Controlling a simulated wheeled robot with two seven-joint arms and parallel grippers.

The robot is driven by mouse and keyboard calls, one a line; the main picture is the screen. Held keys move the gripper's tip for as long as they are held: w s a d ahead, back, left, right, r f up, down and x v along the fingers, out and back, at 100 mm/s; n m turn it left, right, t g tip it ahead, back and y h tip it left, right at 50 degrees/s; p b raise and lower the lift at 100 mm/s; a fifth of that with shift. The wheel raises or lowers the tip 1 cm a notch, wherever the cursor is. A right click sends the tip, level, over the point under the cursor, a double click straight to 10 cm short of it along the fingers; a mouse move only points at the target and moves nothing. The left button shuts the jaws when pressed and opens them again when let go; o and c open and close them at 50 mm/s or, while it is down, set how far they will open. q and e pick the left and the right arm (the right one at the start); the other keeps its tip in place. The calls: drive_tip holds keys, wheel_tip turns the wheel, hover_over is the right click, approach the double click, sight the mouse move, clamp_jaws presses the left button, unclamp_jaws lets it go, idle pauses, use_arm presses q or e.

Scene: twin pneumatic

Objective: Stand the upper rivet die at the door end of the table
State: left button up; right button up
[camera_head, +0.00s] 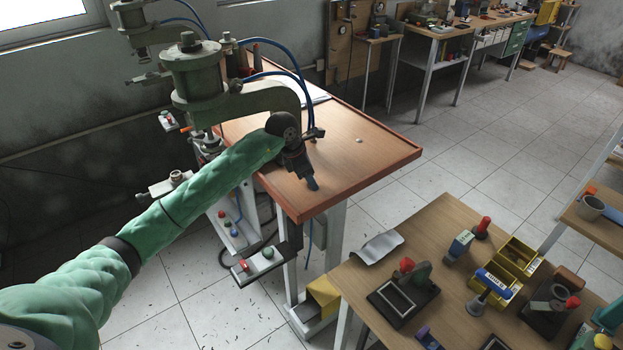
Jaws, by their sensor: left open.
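The wooden table (385,153) with a raised reddish rim stands beside the green press (200,85). A small pale piece (359,140) sits on its top toward the right; it may be the upper rivet die, but it is too small to be sure. My left gripper (312,184) is over the near part of this table, pointing down, to the left of and nearer than the pale piece and apart from it. It is open, and I see nothing held in it. My arm and gripper hide part of the tabletop. My right gripper is out of view.
The press and its blue hoses (300,75) stand close behind my left arm. A white sheet (313,94) lies at the table's back. A second bench (440,235) at lower right holds yellow bins (517,256) and several tools. The table's right part is mostly clear.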

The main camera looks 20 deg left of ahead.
use_arm(q)
drive_tip(key=p+v, duration=0.2)
drive_tip(key=v, duration=0.9)
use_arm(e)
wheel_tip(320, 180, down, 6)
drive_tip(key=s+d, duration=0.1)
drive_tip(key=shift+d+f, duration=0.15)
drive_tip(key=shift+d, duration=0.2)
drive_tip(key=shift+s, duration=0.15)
